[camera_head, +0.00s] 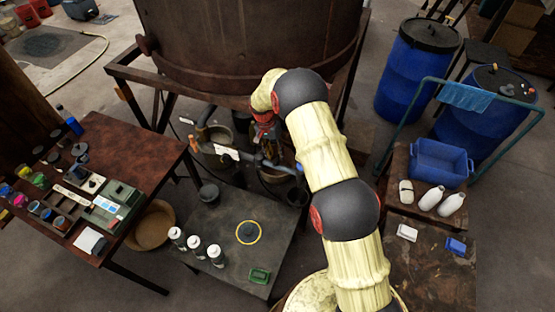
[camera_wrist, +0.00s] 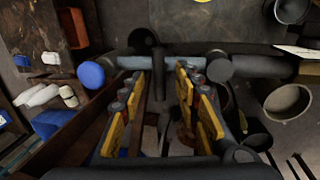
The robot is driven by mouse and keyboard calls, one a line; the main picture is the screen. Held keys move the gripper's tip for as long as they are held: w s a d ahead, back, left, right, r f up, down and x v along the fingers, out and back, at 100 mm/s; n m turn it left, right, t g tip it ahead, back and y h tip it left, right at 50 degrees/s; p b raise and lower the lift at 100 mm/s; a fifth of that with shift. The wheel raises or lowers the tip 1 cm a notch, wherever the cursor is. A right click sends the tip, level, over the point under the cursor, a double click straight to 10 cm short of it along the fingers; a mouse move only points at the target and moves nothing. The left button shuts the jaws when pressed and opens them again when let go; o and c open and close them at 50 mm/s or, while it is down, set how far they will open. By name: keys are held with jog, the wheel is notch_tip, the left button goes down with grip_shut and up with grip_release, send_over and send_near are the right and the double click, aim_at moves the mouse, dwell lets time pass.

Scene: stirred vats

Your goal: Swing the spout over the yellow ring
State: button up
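A bit of yellow at the top edge of the wrist view may be the same ring. A grey pipe (camera_head: 281,168), which looks like the spout, is beneath the big vat, apart from the ring. In the wrist view a grey pipe (camera_wrist: 240,66) runs across just beyond my fingertips. My gripper (camera_wrist: 160,100) is open, its yellow-padded fingers apart on either side of a gap. In the head view my gripper (camera_head: 268,143) is small and partly hidden by clutter.
The brown vat (camera_head: 240,40) stands on a frame above. A cluttered brown table (camera_head: 140,145) is left. Blue barrels (camera_head: 410,75) and a blue bin (camera_head: 440,165) are right.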

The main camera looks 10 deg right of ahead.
aim_at(277, 158)
jog(key=shift+s+d+f, duration=0.15)
jog(key=shift+f, duration=0.9)
jog(key=shift+s+d+f, duration=0.1)
jog(key=shift+d+f, duration=0.05)
jog(key=shift+f, duration=0.85)
jog(key=c, duration=0.8)
grip_shut()
